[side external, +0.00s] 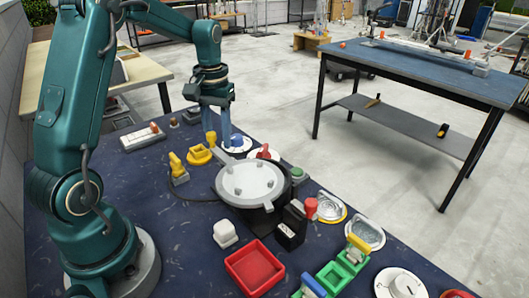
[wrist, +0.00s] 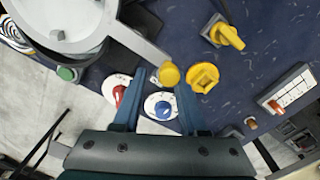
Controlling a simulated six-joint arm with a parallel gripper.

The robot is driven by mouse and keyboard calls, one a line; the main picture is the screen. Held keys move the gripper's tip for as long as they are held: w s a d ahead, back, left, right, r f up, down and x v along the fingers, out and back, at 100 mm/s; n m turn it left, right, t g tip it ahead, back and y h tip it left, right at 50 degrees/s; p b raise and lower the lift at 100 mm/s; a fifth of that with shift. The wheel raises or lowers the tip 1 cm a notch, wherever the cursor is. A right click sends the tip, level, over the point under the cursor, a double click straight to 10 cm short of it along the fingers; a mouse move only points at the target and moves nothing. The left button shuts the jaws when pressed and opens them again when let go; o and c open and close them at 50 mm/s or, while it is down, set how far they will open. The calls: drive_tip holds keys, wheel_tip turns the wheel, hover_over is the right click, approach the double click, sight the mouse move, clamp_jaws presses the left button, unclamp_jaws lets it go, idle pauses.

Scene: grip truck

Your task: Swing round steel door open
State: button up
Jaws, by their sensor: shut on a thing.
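The round steel door (side external: 250,180) is a grey disc with several bolts, lying flat over a dark drum on the bench. A flat grey bar (side external: 222,157) reaches from it toward my gripper (side external: 217,142). In the wrist view, the door (wrist: 60,18) is at the top left, and its bar (wrist: 135,42) runs down to a yellow knob (wrist: 169,74). My gripper (wrist: 160,84) has its two fingers on either side of the bar's end and the knob, shut on it. The exact finger contact is hard to see.
A blue dial (wrist: 163,108) and a red dial (wrist: 119,95) sit beneath the fingers. Yellow fittings (side external: 199,155) stand to the left of the bar, and a green button (side external: 297,173) to the right of the door. A red tray (side external: 253,268) and green bins lie in front.

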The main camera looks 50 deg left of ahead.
drive_tip(key=o, duration=0.5)
drive_tip(key=shift+w+d, duration=0.9)
drive_tip(key=shift+w, duration=0.25)
drive_tip(key=o, duration=0.4)
drive_tip(key=shift+w+d, duration=0.35)
drive_tip(key=shift+d, duration=0.15)
drive_tip(key=shift+w+d, duration=0.25)
drive_tip(key=shift+d, duration=0.6)
drive_tip(key=shift+w+d, duration=0.25)
drive_tip(key=shift+d, duration=1.05)
drive_tip(key=c, duration=0.6)
drive_tip(key=shift+o, duration=0.8)
wheel_tip(320, 180, up, 8)
drive_tip(key=shift+a, duration=0.15)
